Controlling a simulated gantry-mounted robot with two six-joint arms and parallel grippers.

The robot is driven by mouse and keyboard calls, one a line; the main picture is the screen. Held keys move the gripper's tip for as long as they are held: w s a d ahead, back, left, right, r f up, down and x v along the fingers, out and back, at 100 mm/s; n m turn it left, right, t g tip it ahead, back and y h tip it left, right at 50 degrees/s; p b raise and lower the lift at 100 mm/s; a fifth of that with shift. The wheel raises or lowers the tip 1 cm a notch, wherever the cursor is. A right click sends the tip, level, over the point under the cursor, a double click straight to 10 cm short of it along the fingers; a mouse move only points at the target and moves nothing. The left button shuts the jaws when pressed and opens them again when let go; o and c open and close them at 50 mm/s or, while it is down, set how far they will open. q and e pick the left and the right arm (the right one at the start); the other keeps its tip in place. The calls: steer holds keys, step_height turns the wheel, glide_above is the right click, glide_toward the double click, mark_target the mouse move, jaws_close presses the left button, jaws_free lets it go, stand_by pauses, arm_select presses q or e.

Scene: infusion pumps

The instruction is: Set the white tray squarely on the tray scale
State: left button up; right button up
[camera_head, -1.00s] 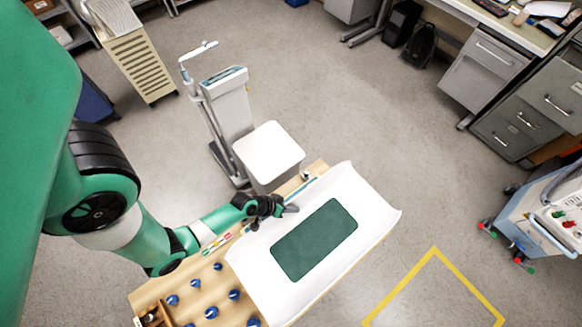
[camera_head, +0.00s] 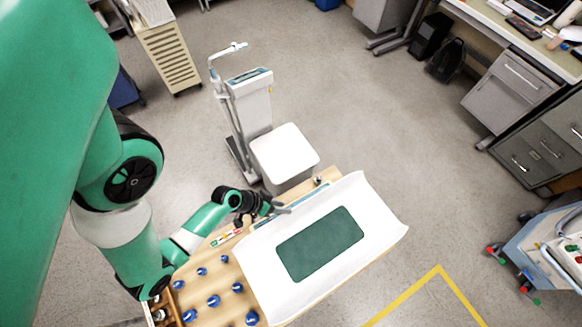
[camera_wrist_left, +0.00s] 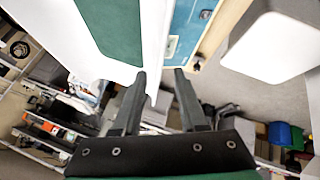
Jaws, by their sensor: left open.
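The white tray (camera_head: 262,262), with curved-up ends and a green mat (camera_head: 320,243) in its middle, lies over the wooden table. A blue-and-white strip (camera_head: 308,203), seemingly the tray scale's front panel, shows along the tray's upper-left edge; the rest of the scale is hidden. In the wrist view, the tray (camera_wrist_left: 156,40) and blue panel (camera_wrist_left: 190,25) lie beyond my fingertips. My right gripper is out of view.
A column scale (camera_head: 250,100) with a white platform (camera_head: 284,152) stands on the floor behind the table. Several blue-topped pieces (camera_head: 213,300) sit on the table's left part. A cart (camera_head: 545,250) is at the right. Yellow floor tape (camera_head: 405,295) marks open floor.

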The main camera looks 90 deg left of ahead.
arm_select(q)
steer(key=shift+s+d+r, duration=0.1)
steer(key=shift+s+r, duration=0.2)
steer(key=shift+r, duration=0.15)
